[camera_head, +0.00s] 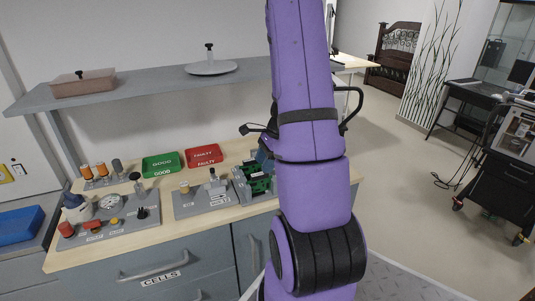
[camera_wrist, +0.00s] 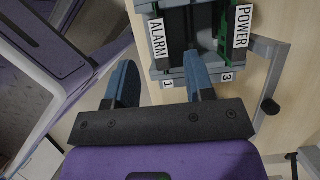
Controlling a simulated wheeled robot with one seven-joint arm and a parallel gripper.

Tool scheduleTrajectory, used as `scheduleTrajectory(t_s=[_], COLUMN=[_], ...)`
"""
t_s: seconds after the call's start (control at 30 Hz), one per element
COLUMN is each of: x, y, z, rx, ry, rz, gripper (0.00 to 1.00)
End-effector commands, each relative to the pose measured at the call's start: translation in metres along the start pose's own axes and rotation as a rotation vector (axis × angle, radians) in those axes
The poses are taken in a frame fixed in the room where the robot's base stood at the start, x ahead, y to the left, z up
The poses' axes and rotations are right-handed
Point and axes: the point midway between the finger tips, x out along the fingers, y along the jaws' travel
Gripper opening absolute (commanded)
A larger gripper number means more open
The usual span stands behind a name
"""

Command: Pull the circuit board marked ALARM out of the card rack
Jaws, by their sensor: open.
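The card rack (camera_head: 241,189) stands on the bench just left of my arm in the head view, with green boards in it. In the wrist view the rack's front edge (camera_wrist: 196,78) carries the numbers 1 and 3. The board marked ALARM (camera_wrist: 158,38) is seated at the slot 1 side, and the board marked POWER (camera_wrist: 242,27) is at the slot 3 side. My gripper (camera_wrist: 160,78) is open and empty, with its two blue fingers apart. The fingertips lie near the rack's slot 1 end, below the ALARM label in the picture. I cannot tell their height above the board.
A grey handle (camera_wrist: 270,80) stands beside the rack on the POWER side. In the head view a green GOOD tray (camera_head: 161,166) and a red FAULTY tray (camera_head: 203,154) lie behind the panels. A grey shelf (camera_head: 140,88) hangs over the bench.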

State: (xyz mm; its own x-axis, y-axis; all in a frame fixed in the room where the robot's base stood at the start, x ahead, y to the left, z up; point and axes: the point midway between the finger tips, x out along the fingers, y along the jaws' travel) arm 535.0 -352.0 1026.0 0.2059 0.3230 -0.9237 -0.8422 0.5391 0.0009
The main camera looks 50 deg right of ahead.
Motion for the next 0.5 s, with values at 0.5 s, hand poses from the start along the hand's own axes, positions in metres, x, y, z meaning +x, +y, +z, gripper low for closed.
scheduleTrajectory(t_s=[0.5], x=[0.067], y=[0.000], z=[0.000], rx=[-0.001], ry=[-0.001], rz=[0.001], gripper=[0.49])
